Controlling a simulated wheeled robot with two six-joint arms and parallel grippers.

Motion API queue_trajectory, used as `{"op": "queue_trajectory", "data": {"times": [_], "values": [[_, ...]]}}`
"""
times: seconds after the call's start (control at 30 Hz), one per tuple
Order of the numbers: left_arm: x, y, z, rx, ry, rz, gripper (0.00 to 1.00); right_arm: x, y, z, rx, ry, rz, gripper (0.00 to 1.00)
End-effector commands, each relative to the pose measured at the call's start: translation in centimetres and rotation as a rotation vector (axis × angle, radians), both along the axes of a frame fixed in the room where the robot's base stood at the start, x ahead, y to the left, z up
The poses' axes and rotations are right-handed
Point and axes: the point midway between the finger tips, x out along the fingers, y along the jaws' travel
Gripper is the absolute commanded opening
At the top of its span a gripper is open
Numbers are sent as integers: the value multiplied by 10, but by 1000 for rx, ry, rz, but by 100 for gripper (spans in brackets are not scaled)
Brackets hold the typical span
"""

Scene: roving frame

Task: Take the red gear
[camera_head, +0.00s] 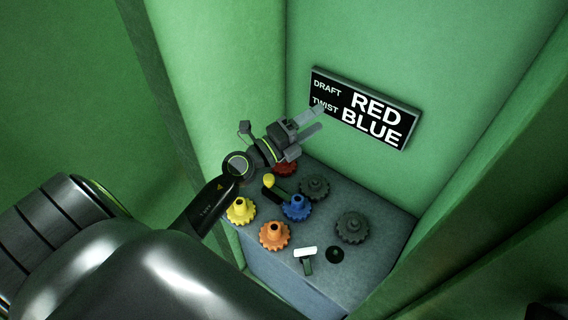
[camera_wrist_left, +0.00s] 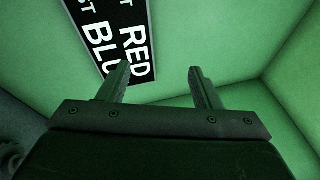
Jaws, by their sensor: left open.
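The red gear (camera_head: 285,169) sits at the back left of the grey block top, partly hidden below my left gripper and wrist in the head view. My left gripper (camera_head: 318,119) is open and empty, raised above the gears near the back wall. In the left wrist view the open fingers (camera_wrist_left: 160,82) have nothing between them and point toward the wall and sign. The red gear does not show in the wrist view. My right gripper is in neither view.
The grey block (camera_head: 385,262) also holds a yellow gear (camera_head: 241,210), an orange gear (camera_head: 274,235), a blue gear (camera_head: 296,207), dark gears (camera_head: 352,227), (camera_head: 314,187), a yellow-knobbed lever (camera_head: 270,181) and a white-topped handle (camera_head: 305,253). A sign (camera_head: 364,108) reads DRAFT RED, TWIST BLUE. Green walls enclose it.

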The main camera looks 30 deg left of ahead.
Motion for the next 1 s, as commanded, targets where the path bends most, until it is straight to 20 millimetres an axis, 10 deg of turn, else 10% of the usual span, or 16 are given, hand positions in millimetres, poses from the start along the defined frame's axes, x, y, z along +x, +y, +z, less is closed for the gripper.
{"op": "queue_trajectory", "data": {"times": [0.27,0.5,0.7,1.0], "values": [[27,-22,-68,670,216,-275,58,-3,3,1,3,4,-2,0],[35,49,-120,1139,616,-312,58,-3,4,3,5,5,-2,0],[28,106,-125,1319,890,-254,58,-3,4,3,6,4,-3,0],[27,127,-139,1367,1001,-221,58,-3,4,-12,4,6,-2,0]]}}
